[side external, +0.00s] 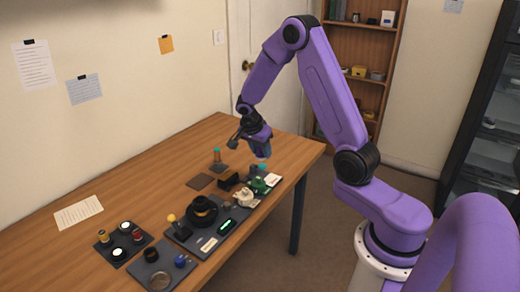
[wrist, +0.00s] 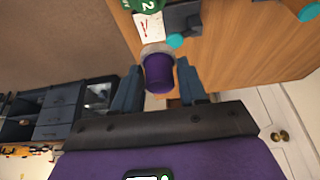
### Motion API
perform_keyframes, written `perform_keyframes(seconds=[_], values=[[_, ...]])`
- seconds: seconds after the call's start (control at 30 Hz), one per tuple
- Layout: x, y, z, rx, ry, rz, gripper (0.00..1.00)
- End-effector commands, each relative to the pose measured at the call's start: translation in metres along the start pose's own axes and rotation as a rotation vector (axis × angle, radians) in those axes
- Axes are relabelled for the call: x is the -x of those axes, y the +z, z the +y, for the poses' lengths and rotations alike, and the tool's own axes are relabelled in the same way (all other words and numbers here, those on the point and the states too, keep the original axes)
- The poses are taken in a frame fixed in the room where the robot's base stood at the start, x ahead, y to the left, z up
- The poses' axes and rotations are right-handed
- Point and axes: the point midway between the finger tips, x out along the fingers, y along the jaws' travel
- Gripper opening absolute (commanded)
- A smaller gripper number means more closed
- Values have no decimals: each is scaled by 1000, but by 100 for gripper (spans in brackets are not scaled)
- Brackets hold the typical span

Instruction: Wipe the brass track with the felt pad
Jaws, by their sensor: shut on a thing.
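My gripper (side external: 262,152) is raised above the far right end of the table. In the wrist view its fingers (wrist: 158,82) are shut on a purple cylinder (wrist: 158,74) with a pale grey end, which looks like the felt pad on its handle. The pale end points away from the wrist, toward the table, and appears clear of it. A black round lens part (side external: 202,211) with a gold-coloured ring sits on a grey tray. That ring may be the brass track; the view is too small to be sure. The lens part is outside the wrist view.
A green block (side external: 260,186) and white card (side external: 273,180) lie below my gripper. The table's back left is mostly clear.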

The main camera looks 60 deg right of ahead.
Motion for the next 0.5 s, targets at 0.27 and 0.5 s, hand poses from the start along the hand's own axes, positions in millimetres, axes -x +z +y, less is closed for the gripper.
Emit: perform_keyframes(seconds=[0.27, 0.5], values=[[0, 1, -5, 32, -12, -6, 18], [-1, 9, -41, 268, -105, -33, 18]])
